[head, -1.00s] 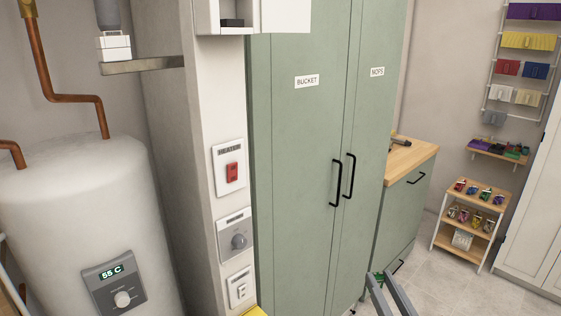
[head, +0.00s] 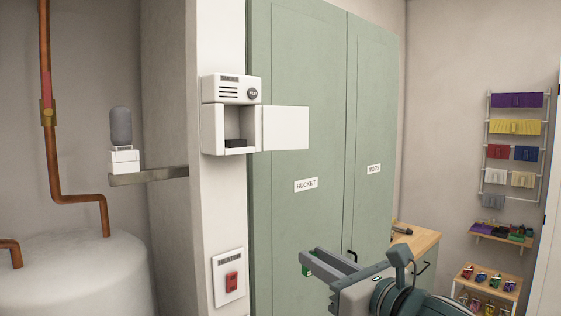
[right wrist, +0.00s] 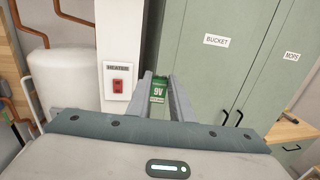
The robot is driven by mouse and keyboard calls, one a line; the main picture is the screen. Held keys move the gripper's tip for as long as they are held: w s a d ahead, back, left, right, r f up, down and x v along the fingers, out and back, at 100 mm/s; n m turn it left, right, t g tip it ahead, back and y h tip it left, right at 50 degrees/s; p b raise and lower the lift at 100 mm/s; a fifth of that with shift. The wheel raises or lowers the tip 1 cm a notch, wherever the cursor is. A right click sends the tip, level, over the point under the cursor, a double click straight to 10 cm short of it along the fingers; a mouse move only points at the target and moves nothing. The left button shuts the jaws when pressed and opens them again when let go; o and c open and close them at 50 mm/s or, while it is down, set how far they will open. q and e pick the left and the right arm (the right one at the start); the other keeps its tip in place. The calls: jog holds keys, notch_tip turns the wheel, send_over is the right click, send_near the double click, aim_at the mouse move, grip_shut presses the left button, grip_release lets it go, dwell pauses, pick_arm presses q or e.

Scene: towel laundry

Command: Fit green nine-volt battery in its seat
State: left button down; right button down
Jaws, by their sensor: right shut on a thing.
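The green nine-volt battery (right wrist: 158,92) is held between the two fingers of my right gripper (right wrist: 160,80), with "9V" printed on its side. In the head view a bit of the battery (head: 306,270) shows at the fingertips of my right gripper (head: 312,258). The white detector box (head: 231,89) hangs on the column, with its compartment open and its door (head: 286,128) swung out to the right. A dark block, apparently the battery seat (head: 235,143), lies at the bottom of the compartment. The gripper is below and right of the box, apart from it. My left gripper is not in view.
The column carries a red heater switch (head: 232,281) below the box. A tall green cabinet (head: 300,220) stands to the right of the column, behind my gripper. A boiler (head: 80,275) and copper pipes (head: 46,150) are at the left. Air before the box is clear.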

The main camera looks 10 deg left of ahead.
jog(key=s+a+r+n+g+y+p, duration=0.1)
jog(key=s+a+r+p, duration=0.1)
jog(key=r, duration=1.1)
jog(key=s+a+r+n+g+y+p, duration=0.1)
jog(key=s+a+r+p, duration=0.1)
jog(key=r, duration=1.1)
jog(key=shift+s+a+r, duration=0.3)
jog(key=shift+s+a, duration=0.25)
jog(key=shift+a, duration=0.65)
jog(key=shift+w+a, duration=0.1)
jog(key=shift+a, duration=0.05)
jog(key=shift+x, duration=4.85)
jog(key=shift+p, duration=0.3)
jog(key=shift+f+b, duration=0.3)
jog(key=shift+f, duration=0.6)
